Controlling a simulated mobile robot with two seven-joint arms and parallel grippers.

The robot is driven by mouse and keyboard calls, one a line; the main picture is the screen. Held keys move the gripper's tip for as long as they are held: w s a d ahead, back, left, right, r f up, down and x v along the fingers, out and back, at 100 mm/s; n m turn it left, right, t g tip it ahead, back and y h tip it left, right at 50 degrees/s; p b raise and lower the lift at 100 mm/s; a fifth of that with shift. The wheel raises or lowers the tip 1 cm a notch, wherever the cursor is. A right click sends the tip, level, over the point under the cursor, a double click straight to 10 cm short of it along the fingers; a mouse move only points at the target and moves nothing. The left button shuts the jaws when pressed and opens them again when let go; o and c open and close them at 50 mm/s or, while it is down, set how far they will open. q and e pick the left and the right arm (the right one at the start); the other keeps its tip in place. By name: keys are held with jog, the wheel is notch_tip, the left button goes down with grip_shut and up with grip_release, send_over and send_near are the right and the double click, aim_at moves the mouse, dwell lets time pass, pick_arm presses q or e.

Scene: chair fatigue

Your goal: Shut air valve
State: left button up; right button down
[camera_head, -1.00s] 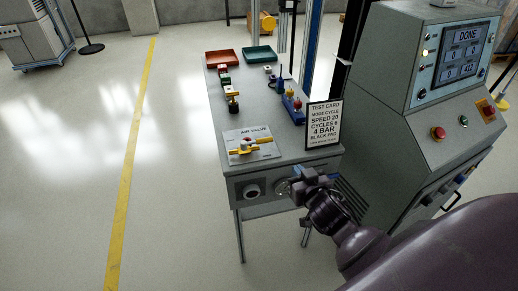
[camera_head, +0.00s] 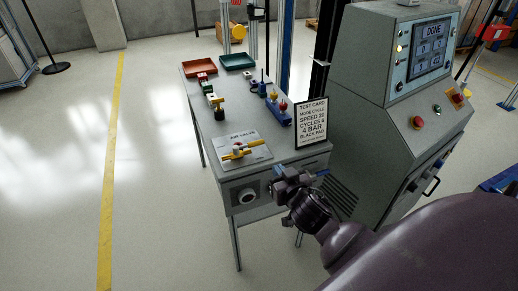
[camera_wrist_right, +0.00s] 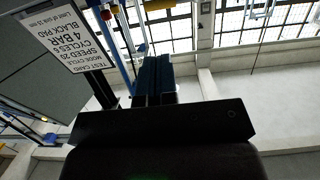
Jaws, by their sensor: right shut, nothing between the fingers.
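The air valve (camera_head: 238,152) has a yellow handle on a white labelled plate on the front part of the grey table top. The handle lies across the plate, from lower left to upper right. My right gripper (camera_head: 277,170) is at the table's front edge, to the right of and nearer than the valve, apart from it. It is shut and empty. In the right wrist view its dark fingers (camera_wrist_right: 153,80) point up toward the windows, and the valve does not show there. My left gripper is not in view.
A test card (camera_head: 311,123) stands at the table's right edge, close to my right gripper. A grey control cabinet (camera_head: 375,130) reading DONE stands to the right. Red (camera_head: 199,67) and green trays are at the back. Floor left of the table is clear.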

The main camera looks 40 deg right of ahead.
aim_at(257, 144)
jog(key=b+x, duration=0.1)
jog(key=x, duration=1.2)
jog(key=shift+w+f, duration=0.15)
jog(key=shift+w, duration=0.05)
jog(key=shift+w+b, duration=0.3)
jog(key=shift+d+y, duration=0.1)
jog(key=shift+y, duration=0.2)
